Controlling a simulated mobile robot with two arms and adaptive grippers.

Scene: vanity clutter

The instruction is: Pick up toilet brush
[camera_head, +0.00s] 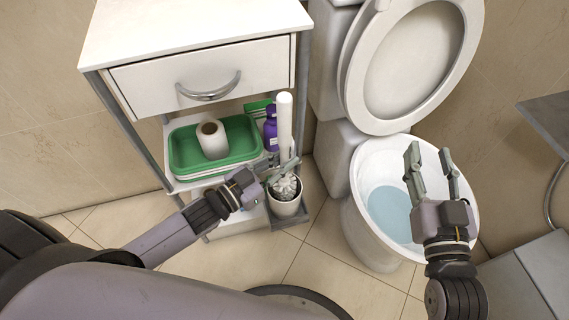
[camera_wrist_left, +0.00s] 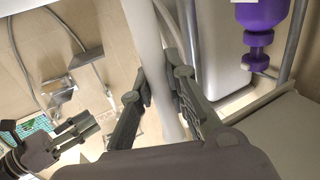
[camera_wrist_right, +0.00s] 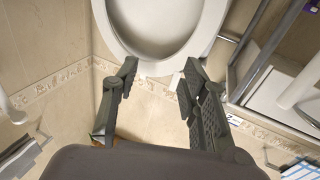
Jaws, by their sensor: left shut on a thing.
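The toilet brush (camera_head: 285,125) has a thick white handle and stands upright beside the vanity cabinet. Its bristle head sits at the mouth of a white round holder (camera_head: 286,207). My left gripper (camera_head: 278,168) is shut on the lower handle, just above the bristles. In the left wrist view the white handle (camera_wrist_left: 147,45) runs between both fingers (camera_wrist_left: 162,92). My right gripper (camera_head: 430,160) is open and empty above the toilet bowl. In the right wrist view its fingers (camera_wrist_right: 158,82) are wide apart with nothing between them.
The white toilet (camera_head: 372,255) stands right of the brush with its lid (camera_head: 412,55) raised. The cabinet (camera_head: 200,75) is on the left; its shelf holds a green tray (camera_head: 185,165), a paper roll (camera_head: 212,140) and a purple bottle (camera_head: 270,130). Tiled floor (camera_head: 335,275) is open in front.

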